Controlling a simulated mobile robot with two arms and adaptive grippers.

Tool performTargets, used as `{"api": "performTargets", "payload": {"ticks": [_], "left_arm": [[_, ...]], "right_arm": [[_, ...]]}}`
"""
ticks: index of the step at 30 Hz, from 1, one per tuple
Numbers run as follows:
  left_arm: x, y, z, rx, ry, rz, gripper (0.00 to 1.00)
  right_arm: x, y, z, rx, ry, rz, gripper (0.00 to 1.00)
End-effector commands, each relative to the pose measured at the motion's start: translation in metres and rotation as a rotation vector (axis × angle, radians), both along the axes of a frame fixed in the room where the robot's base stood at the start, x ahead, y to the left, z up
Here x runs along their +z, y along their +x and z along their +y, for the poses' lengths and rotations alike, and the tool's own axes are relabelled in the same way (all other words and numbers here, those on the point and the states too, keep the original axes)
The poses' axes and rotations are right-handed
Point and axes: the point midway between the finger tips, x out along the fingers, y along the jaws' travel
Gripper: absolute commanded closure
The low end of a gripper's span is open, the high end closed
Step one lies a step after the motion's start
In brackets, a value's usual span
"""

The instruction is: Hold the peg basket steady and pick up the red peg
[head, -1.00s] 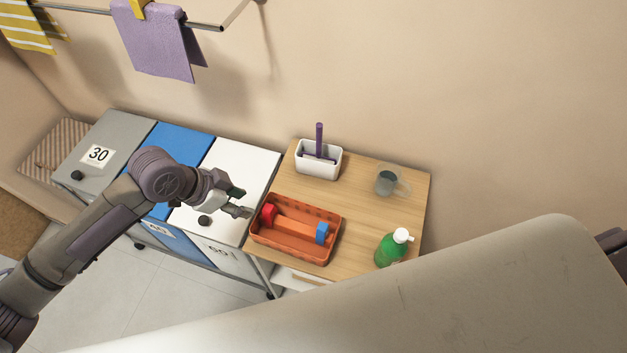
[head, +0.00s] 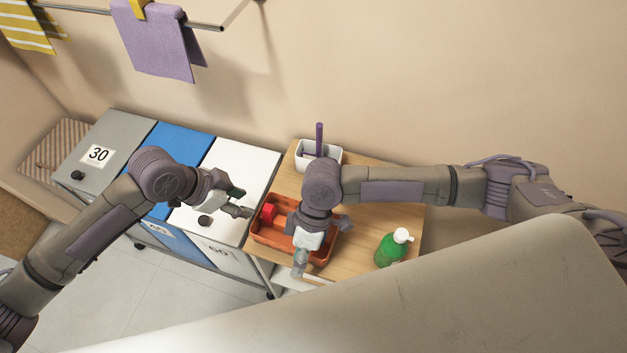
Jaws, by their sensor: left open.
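The peg basket (head: 268,241) is an orange, open-topped basket on the wooden table top, partly hidden by my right arm. The red peg (head: 270,211) lies inside at its left end, with part of an orange piece (head: 284,220) beside it. My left gripper (head: 241,202) is open and empty, just left of the basket's left end, above the white bin's lid. My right gripper (head: 300,264) is at the basket's front side, pointing toward the front edge of the table. Whether its fingers are apart or touch the basket cannot be seen.
A white holder (head: 306,158) with a purple stick stands behind the basket. A green bottle (head: 389,249) with a white cap stands to the right. Grey, blue and white (head: 246,160) bins adjoin the table on the left. A purple towel (head: 155,42) hangs on the rail above.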

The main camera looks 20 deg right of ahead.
Motion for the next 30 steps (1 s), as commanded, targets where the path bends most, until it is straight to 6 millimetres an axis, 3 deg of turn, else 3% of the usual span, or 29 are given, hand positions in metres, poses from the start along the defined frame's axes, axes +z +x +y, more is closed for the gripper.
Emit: {"api": "performTargets", "payload": {"ticks": [1,3,6,10,17,30], "left_arm": [[0.000,0.000,0.000,0.000,0.000,0.000,0.58],[0.000,0.000,0.000,0.000,0.000,0.000,0.58],[0.000,0.000,0.000,0.000,0.000,0.000,0.58],[0.000,0.000,0.000,0.000,0.000,0.000,0.58],[0.000,0.000,0.000,0.000,0.000,0.000,0.58],[0.000,0.000,0.000,0.000,0.000,0.000,0.58]], "right_arm": [[0.008,0.028,-0.011,-0.025,-0.062,-0.052,0.68],[0.018,0.059,-0.026,-0.067,-0.145,-0.112,0.68],[0.034,0.095,-0.044,-0.126,-0.238,-0.184,0.68],[0.051,0.125,-0.061,-0.187,-0.318,-0.243,0.68],[0.054,0.140,-0.070,-0.225,-0.362,-0.275,0.68],[-0.025,0.139,-0.070,-0.223,-0.363,-0.273,0.68]]}}
